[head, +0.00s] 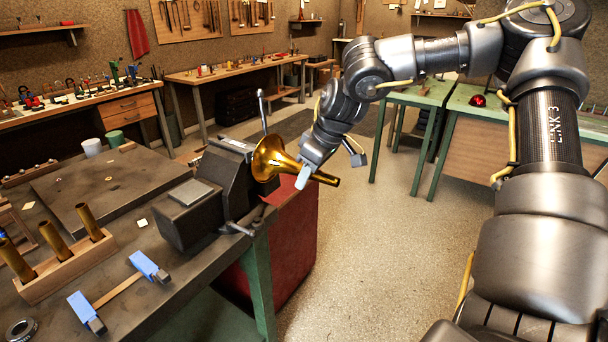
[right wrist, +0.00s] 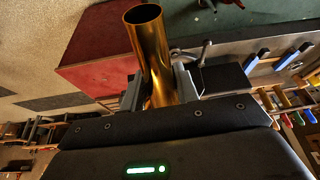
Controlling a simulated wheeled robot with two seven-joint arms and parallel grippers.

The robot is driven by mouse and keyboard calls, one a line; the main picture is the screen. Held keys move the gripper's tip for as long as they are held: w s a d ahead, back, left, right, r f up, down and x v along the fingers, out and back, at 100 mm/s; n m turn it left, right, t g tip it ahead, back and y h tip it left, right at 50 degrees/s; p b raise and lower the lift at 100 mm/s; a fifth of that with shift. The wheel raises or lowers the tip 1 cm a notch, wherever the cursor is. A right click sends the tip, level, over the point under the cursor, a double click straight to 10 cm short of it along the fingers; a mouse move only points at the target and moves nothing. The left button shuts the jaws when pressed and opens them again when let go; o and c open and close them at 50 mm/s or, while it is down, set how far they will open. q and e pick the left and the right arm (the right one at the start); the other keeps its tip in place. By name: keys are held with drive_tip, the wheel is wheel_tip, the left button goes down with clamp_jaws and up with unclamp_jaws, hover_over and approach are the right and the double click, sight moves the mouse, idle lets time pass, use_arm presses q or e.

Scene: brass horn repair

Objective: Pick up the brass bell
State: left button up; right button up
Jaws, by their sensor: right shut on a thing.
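The brass bell (head: 270,157) is a golden horn with a wide flare at the left and a narrow tube running to the right. My right gripper (head: 304,176) is shut on its tube, just behind the flare. In the right wrist view the brass tube (right wrist: 152,50) stands between the two fingers, its open end towards the top. The flare is hidden there. The bell lies tilted beside the dark vise (head: 222,180) at the bench edge; I cannot tell whether they touch. My left gripper is in neither view.
The dark workbench (head: 115,185) bears a wooden block with several brass tubes (head: 55,240) and a wooden bar with blue-and-dark ends (head: 148,266). A red cabinet (head: 290,235) stands below the vise. Green-legged tables (head: 430,95) stand behind; the floor (head: 385,240) between is clear.

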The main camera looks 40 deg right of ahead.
sight(339, 181)
drive_tip(key=s+d, duration=0.1)
drive_tip(key=s, duration=0.1)
drive_tip(key=s+d, duration=0.1)
drive_tip(key=s, duration=0.1)
drive_tip(key=s+d, duration=0.1)
drive_tip(key=s, duration=0.2)
drive_tip(key=shift+r, duration=0.25)
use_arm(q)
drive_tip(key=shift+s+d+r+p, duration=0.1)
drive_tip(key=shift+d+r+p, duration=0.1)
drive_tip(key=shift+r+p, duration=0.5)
use_arm(e)
drive_tip(key=s+d, duration=0.4)
drive_tip(key=s, duration=0.5)
drive_tip(key=shift+f, duration=0.2)
use_arm(q)
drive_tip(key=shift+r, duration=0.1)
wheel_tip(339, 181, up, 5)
drive_tip(key=p, duration=0.4)
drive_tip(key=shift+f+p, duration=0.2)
drive_tip(key=shift+p, duration=0.2)
use_arm(e)
drive_tip(key=shift+w+a+r, duration=0.1)
drive_tip(key=shift+w+a, duration=0.1)
drive_tip(key=shift+w, duration=0.4)
drive_tip(key=shift+w+a, duration=0.2)
drive_tip(key=shift+w, duration=0.35)
